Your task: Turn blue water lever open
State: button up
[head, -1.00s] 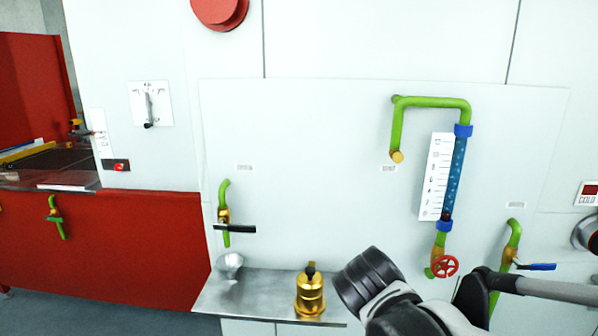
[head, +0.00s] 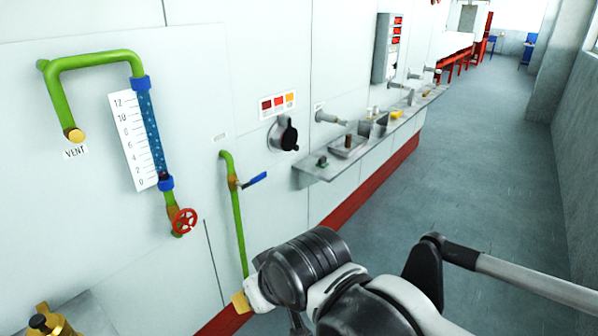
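The blue water lever (head: 253,181) is on a brass valve on a vertical green pipe (head: 237,222) along the white wall, left of centre in the head view. Its handle sticks out to the right from the pipe, tilted slightly up in the picture. My arm crosses the lower right of the view, below and to the right of the lever, and nothing of it touches the lever. My gripper's fingers are not visible.
A blue sight gauge (head: 152,130) with a red handwheel (head: 183,221) is to the left. A black knob (head: 286,134) and a metal shelf (head: 320,172) with fittings are to the right. The floor (head: 470,190) at right is clear.

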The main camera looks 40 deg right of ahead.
aim_at(260, 177)
jog(key=z, duration=0.6)
jog(key=i+l, duration=0.85)
